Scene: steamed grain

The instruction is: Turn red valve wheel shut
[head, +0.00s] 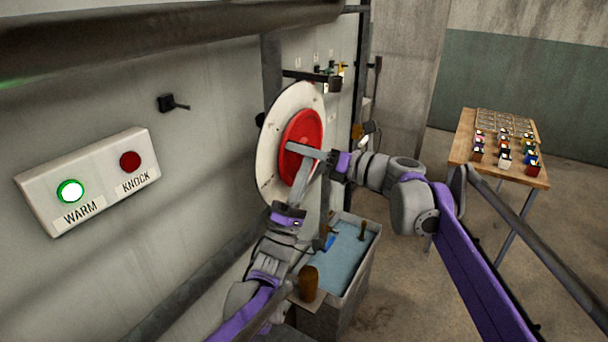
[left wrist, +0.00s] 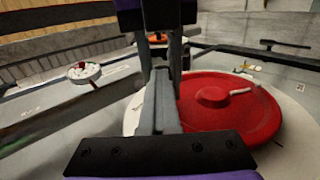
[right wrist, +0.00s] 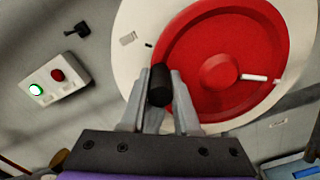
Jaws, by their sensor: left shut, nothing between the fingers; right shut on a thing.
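The red valve wheel (head: 304,132) stands on a white round plate (head: 276,120) on the grey wall. It also shows in the left wrist view (left wrist: 235,115) and right wrist view (right wrist: 205,45), with a white mark running from its hub toward the rim. My right gripper (head: 292,148) reaches across the wheel from the right. In the right wrist view its fingers are shut on a black handle (right wrist: 160,85) at the wheel's rim. My left gripper (head: 305,168) is shut and empty, coming from below near the wheel's lower edge; whether it touches is unclear.
A wall panel (head: 90,165) has a lit green WARM lamp (head: 70,191) and a red KNOCK lamp (head: 130,161). A tub with a blue surface (head: 345,255) stands below the wheel. A wooden table (head: 463,150) with coloured items stands at the right. Open floor lies between.

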